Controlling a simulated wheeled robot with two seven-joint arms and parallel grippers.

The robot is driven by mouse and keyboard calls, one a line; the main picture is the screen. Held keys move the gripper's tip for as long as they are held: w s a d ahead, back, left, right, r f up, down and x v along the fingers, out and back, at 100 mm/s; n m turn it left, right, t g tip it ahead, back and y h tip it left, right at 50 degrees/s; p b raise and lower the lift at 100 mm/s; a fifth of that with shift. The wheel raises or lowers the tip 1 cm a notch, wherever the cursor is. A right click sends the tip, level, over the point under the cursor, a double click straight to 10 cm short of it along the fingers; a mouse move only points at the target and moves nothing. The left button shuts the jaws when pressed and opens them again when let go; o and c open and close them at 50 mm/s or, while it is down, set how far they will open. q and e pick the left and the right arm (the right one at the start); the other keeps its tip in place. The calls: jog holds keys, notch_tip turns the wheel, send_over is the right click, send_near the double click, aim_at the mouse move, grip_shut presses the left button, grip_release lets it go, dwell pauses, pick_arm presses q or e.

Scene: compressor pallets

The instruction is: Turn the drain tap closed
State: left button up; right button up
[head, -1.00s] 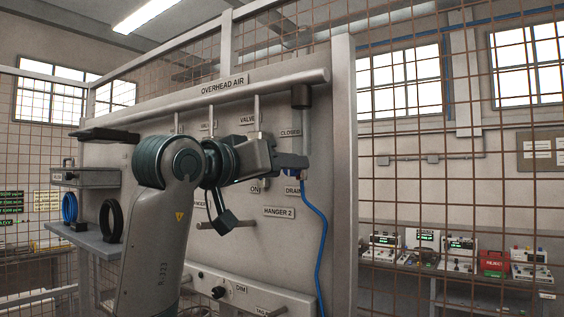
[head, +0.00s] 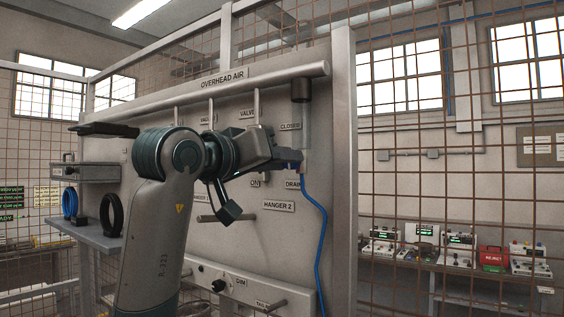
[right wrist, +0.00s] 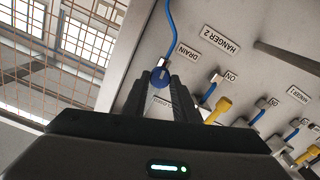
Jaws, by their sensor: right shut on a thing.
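The drain tap's blue round part (right wrist: 160,77) shows between the fingertips of my right gripper (right wrist: 161,88) in the right wrist view. The gripper is shut on it. In the head view my right gripper (head: 291,160) is at the right side of the panel, under the CLOSED label (head: 290,126) and above the DRAIN label (head: 293,184). It hides most of the tap there. The tap's exact angle cannot be told. A blue hose (head: 320,225) hangs down from the tap. My left gripper is not in view.
The grey panel (head: 340,220) carries an overhead pipe (head: 230,80), pegs and other valves with blue and yellow handles (right wrist: 224,104). A shelf (head: 95,236) with coils stands at left. Wire mesh is to the right, with a bench of instruments behind it.

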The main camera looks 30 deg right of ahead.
jog(key=shift+f+n+b, duration=0.15)
jog(key=shift+n+b, duration=1.8)
jog(key=shift+n, duration=6.45)
jog(key=o, duration=1.1)
jog(key=shift+w, duration=0.1)
jog(key=shift+c, duration=0.2)
jog(key=shift+a, duration=0.1)
